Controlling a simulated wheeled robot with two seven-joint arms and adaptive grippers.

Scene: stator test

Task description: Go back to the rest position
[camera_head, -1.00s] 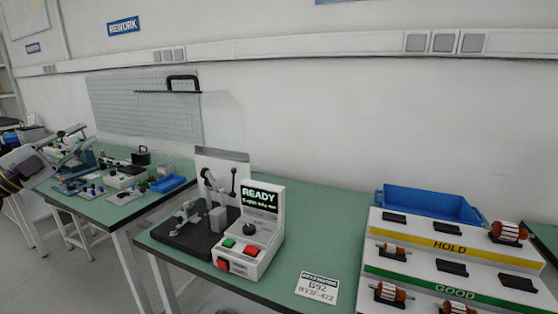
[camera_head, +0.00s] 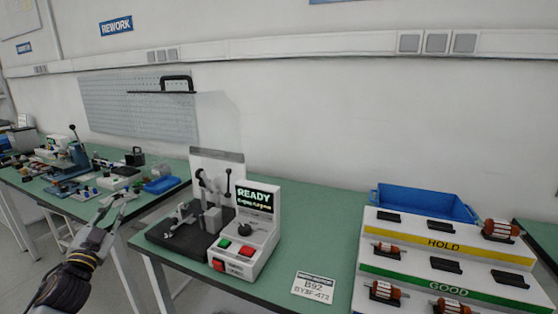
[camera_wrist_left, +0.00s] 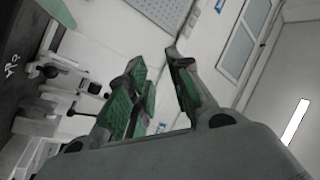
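My left gripper (camera_head: 114,208) is in the lower left of the head view, in front of the left bench's edge. In the left wrist view the finger pads (camera_wrist_left: 158,88) stand apart with nothing visible between them, so it is open and empty. The test station (camera_head: 245,232), with a READY screen, red and green buttons and a black fixture base, stands on the middle bench to the right of the gripper, apart from it. My right gripper is not in view.
The stepped rack (camera_head: 400,279) marked HOLD and GOOD carries several copper-and-grey stators, with a blue bin (camera_head: 425,202) behind it. A label card (camera_head: 312,287) lies on the green bench (camera_head: 320,215). The left bench (camera_head: 110,210) holds tools and a blue tray (camera_head: 161,185).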

